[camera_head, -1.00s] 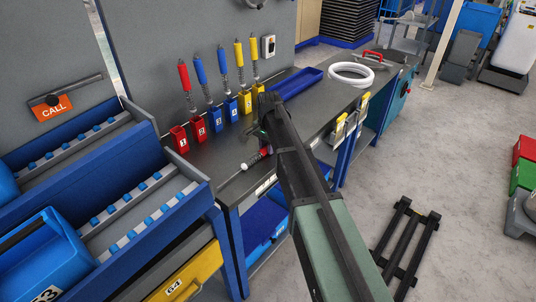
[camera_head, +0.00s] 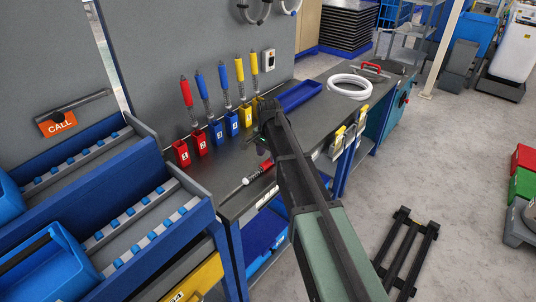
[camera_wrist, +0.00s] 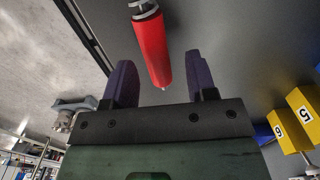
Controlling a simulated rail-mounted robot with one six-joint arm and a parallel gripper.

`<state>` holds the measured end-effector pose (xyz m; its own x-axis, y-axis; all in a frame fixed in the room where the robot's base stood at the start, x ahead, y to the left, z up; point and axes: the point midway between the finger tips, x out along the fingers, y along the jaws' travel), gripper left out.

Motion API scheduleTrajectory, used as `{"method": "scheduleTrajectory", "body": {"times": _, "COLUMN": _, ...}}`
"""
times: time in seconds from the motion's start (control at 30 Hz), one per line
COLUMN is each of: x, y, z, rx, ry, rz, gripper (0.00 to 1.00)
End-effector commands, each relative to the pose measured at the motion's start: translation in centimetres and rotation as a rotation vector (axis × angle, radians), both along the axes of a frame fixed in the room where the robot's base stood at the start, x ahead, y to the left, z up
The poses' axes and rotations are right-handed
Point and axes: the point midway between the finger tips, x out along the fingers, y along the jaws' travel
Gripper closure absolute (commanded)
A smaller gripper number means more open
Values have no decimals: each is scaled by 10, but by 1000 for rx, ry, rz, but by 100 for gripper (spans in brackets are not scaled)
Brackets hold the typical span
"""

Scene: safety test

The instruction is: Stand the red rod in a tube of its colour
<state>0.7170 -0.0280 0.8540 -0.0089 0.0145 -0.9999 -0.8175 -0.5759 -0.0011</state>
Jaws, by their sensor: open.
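The loose red rod (camera_head: 264,166) lies on the dark bench top, its pale end towards the front left. In the wrist view the rod's red grip (camera_wrist: 150,48) shows between and beyond the two dark fingers of my gripper (camera_wrist: 159,66). The fingers are apart and I see no contact. In the head view my gripper (camera_head: 262,146) is just above the rod's red end, partly hidden by my arm. Two red tubes stand at the back: the left one (camera_head: 181,154) looks empty; the right one (camera_head: 201,145) has another red rod (camera_head: 186,92) standing in it.
Blue tubes (camera_head: 216,132) and yellow tubes (camera_head: 247,116), holding rods of their colours, continue the row to the right. Beyond are a blue tray (camera_head: 299,95) and a white hose coil (camera_head: 350,86). A blue rack (camera_head: 150,215) borders the bench on the left.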

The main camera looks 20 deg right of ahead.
Motion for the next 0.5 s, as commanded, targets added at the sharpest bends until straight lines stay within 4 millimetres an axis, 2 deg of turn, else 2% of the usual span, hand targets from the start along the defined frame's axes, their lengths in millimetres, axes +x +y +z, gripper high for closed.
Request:
{"method": "scheduleTrajectory", "body": {"times": 0.03, "x": 0, "y": 0, "z": 26, "rx": 0, "ry": 0, "rz": 0, "gripper": 48}}
{"method": "scheduleTrajectory", "body": {"times": 0.23, "x": 1, "y": -1, "z": 80, "rx": 0, "ry": 0, "rz": 0, "gripper": 48}}
{"method": "scheduleTrajectory", "body": {"times": 0.33, "x": 1, "y": -1, "z": 94, "rx": 0, "ry": 0, "rz": 0, "gripper": 48}}
{"method": "scheduleTrajectory", "body": {"times": 0.5, "x": 0, "y": -1, "z": 96, "rx": 0, "ry": 0, "rz": 1, "gripper": 48}}
